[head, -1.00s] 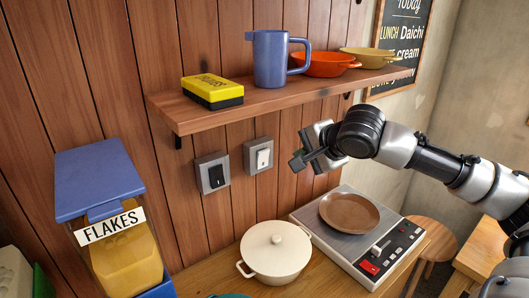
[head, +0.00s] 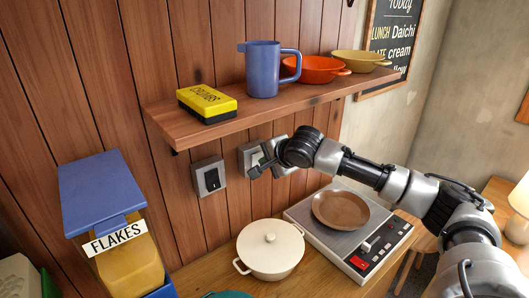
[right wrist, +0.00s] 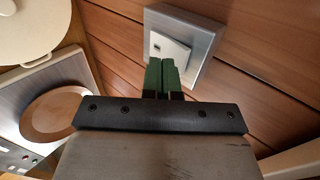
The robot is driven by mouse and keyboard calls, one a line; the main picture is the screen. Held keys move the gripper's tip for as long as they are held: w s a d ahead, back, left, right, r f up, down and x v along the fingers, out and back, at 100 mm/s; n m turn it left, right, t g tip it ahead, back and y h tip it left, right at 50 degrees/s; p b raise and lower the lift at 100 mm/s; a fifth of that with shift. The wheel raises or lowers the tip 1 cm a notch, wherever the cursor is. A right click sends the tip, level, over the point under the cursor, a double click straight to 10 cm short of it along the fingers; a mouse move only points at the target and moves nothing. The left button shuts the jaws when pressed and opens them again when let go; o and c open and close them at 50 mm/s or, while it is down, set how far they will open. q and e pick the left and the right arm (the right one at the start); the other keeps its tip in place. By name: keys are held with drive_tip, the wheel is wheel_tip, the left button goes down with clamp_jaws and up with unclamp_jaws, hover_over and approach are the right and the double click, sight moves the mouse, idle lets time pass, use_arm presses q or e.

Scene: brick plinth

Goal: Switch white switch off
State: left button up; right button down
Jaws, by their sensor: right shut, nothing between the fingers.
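The white switch (head: 255,159) sits in a grey square frame on the wooden wall, under the shelf and right of a black switch (head: 211,179). My right gripper (head: 258,171) is in front of its frame and covers its right part. In the right wrist view the white switch (right wrist: 165,45) shows just beyond the closed green fingertips (right wrist: 161,66). The fingers are shut with nothing between them. Whether they touch the switch I cannot tell. My left gripper is not in view.
The shelf (head: 160,118) above holds a yellow-black box (head: 207,103), a blue jug (head: 263,70) and bowls. Below stand a white lidded pot (head: 270,252) and a hotplate (head: 358,262) with a brown plate (head: 341,210). A flakes container (head: 105,205) is at the left.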

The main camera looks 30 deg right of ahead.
drive_tip(key=shift+w+r, duration=0.1)
drive_tip(key=shift+w, duration=0.45)
drive_tip(key=shift+w+a+r+p, duration=0.1)
drive_tip(key=shift+w+r+p, duration=0.2)
drive_tip(key=shift+p, duration=0.35)
drive_tip(key=shift+f, duration=0.2)
drive_tip(key=shift+r+p, duration=0.75)
drive_tip(key=shift+r, duration=0.1)
